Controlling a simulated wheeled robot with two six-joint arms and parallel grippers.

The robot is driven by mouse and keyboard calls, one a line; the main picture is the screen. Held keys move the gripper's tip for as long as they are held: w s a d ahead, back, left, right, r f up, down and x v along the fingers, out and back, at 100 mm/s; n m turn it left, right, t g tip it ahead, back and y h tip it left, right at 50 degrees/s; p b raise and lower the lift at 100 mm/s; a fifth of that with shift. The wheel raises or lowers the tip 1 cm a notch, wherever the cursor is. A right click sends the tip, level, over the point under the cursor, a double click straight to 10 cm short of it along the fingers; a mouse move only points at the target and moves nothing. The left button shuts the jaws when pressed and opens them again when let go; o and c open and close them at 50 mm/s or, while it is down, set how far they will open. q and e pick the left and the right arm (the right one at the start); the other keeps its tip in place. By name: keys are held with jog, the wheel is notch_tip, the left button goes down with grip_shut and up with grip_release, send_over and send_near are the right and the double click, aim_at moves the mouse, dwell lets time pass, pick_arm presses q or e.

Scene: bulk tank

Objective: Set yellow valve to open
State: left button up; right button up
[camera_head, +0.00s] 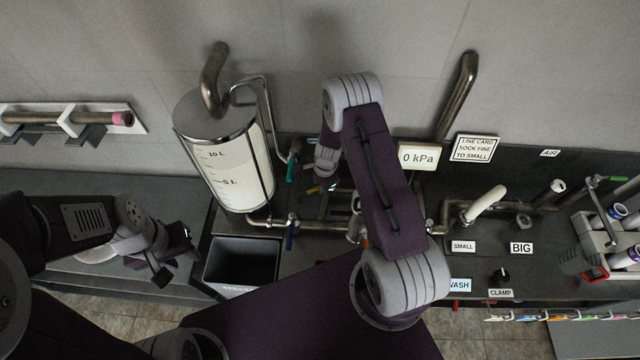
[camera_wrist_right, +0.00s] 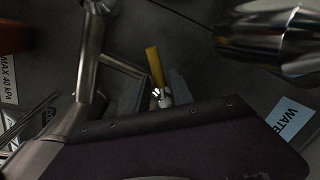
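The yellow valve's handle (camera_head: 313,190) shows as a small yellow lever on the pipes right of the tank in the head view. In the right wrist view the yellow handle (camera_wrist_right: 155,66) stands upright in the picture, with its pale metal pivot below it. My right gripper (camera_wrist_right: 158,92) is close to the handle's lower end; its fingers look apart, with the handle between or just beyond them. I cannot tell whether they touch it. In the head view my right arm partly hides that gripper. My left gripper (camera_head: 176,258) is open and empty, left of the black bin.
The tank (camera_head: 225,165) stands left of the valve. A teal handle (camera_head: 291,168) and a blue handle (camera_head: 290,235) are close by on the pipes. A black bin (camera_head: 240,262) sits below the tank. The 0 kPa display (camera_head: 418,157) is right of my right arm.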

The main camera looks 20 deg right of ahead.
notch_tip(320, 180, up, 9)
jog(key=s+p, duration=0.2)
jog(key=shift+d, duration=0.15)
jog(key=shift+w+f, duration=0.1)
dwell(0.3)
